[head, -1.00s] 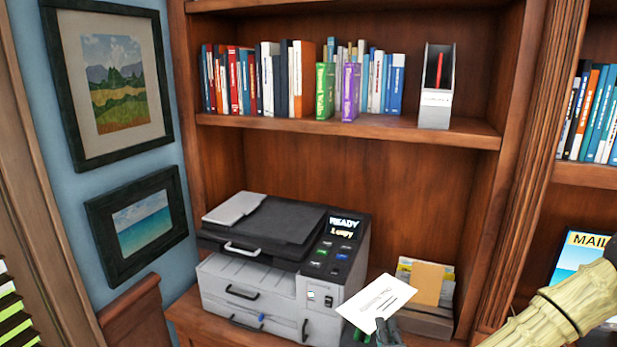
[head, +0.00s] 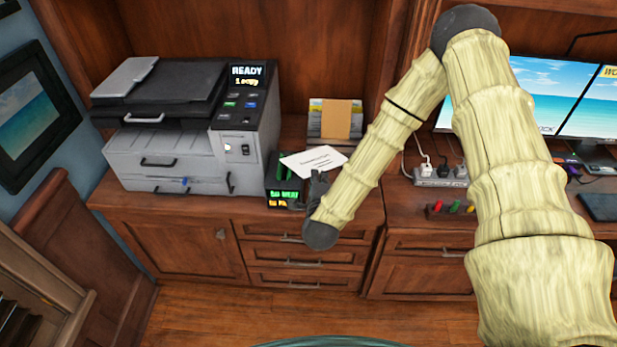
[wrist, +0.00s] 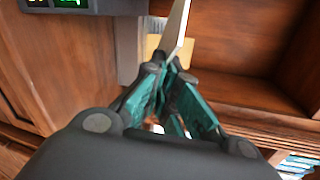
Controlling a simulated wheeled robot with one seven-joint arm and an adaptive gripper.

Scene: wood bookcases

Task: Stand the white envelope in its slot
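The white envelope (head: 313,158) has dark printed lines and is tilted in the head view. My gripper (head: 318,178) is shut on its lower edge, above the front of the cabinet top. In the wrist view the fingers (wrist: 168,72) pinch the envelope (wrist: 178,28), which shows as a thin pale strip seen nearly edge-on. A letter holder (head: 334,143) with a tan envelope (head: 337,120) and other papers stands behind the held envelope against the back panel. Part of the tan paper (wrist: 153,46) shows behind my fingers. Which slot is free cannot be told.
A dark box with green lit text (head: 285,190) stands just left of my gripper. The grey printer (head: 180,155) fills the cabinet top farther left. A power strip (head: 440,176) and monitors (head: 525,100) are on the right. Drawers (head: 300,255) lie below.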

